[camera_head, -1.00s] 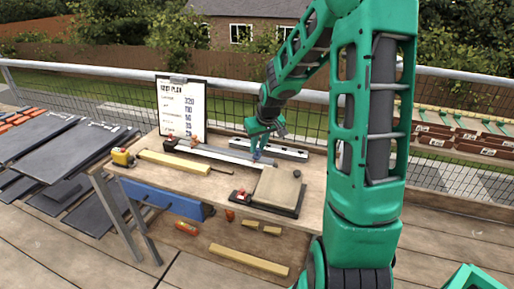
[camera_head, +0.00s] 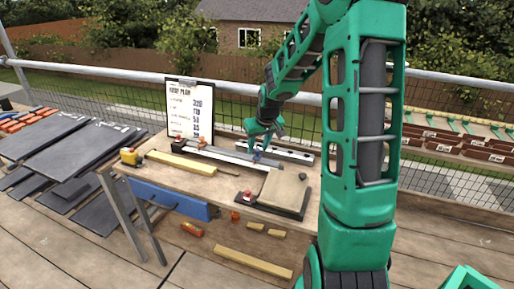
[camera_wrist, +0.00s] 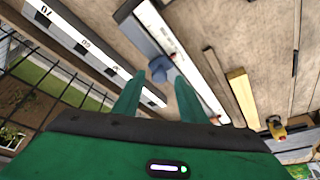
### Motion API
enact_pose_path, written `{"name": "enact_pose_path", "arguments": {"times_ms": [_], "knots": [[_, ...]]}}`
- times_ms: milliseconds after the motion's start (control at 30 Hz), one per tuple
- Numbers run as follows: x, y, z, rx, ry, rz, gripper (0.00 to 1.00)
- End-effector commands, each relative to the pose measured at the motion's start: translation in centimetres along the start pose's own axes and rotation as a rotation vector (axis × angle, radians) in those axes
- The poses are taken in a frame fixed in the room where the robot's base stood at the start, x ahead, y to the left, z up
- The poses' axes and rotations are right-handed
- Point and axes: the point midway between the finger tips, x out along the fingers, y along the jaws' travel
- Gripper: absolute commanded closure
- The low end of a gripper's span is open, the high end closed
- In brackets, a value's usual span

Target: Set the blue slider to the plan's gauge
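The blue slider (camera_head: 258,156) sits on a long pale rail (camera_head: 222,153) on the workbench. In the wrist view the slider (camera_wrist: 160,69) shows just beyond my fingertips, about midway between them, on the rail (camera_wrist: 190,55). My gripper (camera_wrist: 158,82) is open, with its fingers apart and nothing between them that I can make out. In the head view my gripper (camera_head: 259,143) hangs just above the slider; contact cannot be told. The plan (camera_head: 190,108) is a white sheet on a clipboard at the back of the bench; its top figure looks like 320.
A marked bar (camera_wrist: 97,48) with numbers lies beside the rail. A tan slab (camera_head: 284,188) on a dark board is at the bench's front right. A yellow tape measure (camera_head: 130,156) and a yellow wood strip (camera_head: 182,163) lie left. A mesh railing stands behind.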

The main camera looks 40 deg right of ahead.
Motion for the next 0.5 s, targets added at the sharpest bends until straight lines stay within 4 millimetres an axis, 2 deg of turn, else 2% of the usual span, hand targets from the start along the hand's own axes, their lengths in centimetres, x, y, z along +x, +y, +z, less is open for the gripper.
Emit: {"name": "enact_pose_path", "arguments": {"times_ms": [167, 500], "knots": [[-2.1, 0.0, -0.1, -0.001, 0.004, 0.002, 0.62], [-8.0, -0.1, -0.2, -0.001, 0.003, 0.001, 0.62]]}}
